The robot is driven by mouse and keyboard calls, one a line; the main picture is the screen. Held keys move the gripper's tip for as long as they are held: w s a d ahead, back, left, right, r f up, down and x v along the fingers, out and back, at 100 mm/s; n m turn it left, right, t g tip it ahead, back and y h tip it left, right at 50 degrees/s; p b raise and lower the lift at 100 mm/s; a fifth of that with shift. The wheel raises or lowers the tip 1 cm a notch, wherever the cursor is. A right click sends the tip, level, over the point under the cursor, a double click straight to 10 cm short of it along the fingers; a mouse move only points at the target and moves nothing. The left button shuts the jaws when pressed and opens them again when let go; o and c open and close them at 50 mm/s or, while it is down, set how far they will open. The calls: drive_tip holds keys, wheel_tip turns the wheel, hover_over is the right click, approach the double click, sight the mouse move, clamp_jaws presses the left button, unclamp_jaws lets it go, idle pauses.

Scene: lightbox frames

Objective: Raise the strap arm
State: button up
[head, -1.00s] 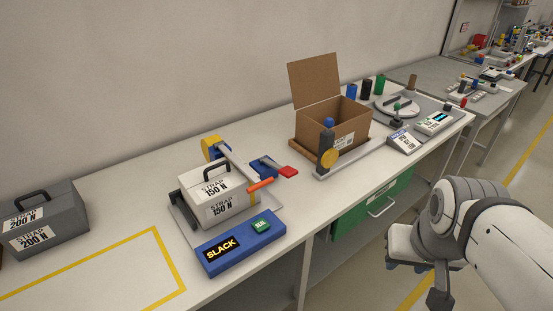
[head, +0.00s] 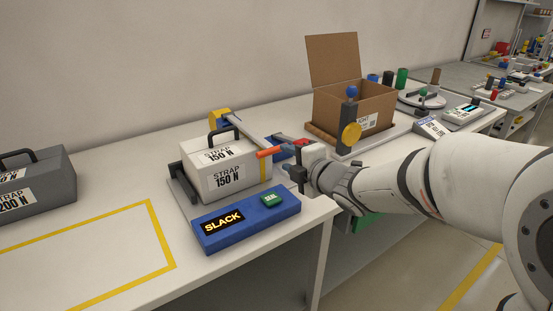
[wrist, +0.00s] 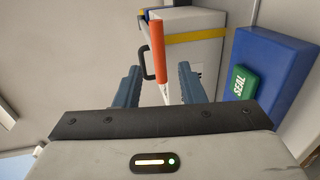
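My gripper (head: 288,162) is at the handle end, right of the box. In the wrist view my gripper (wrist: 158,84) has its two blue fingers apart, with the orange handle (wrist: 157,52) showing in the gap. I cannot tell whether a finger touches it. The blue panel (head: 240,232) reads SLACK and carries a green SEAL button (head: 273,200); the button also shows in the wrist view (wrist: 241,82).
An open cardboard box (head: 380,100) stands behind my arm, beside a post with a yellow disc (head: 350,135). A dark STRAP 200 N case (head: 35,190) is at the left. The yellow-outlined area (head: 95,250) on the bench is empty.

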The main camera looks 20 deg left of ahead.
sight(274, 152)
drive_tip(key=x, duration=0.7)
drive_tip(key=shift+w+a+f, duration=0.1)
drive_tip(key=shift+w+a, duration=0.05)
drive_tip(key=shift+a, duration=0.25)
drive_tip(key=shift+c, duration=0.3)
drive_tip(key=shift+f, duration=0.1)
clamp_jaws()
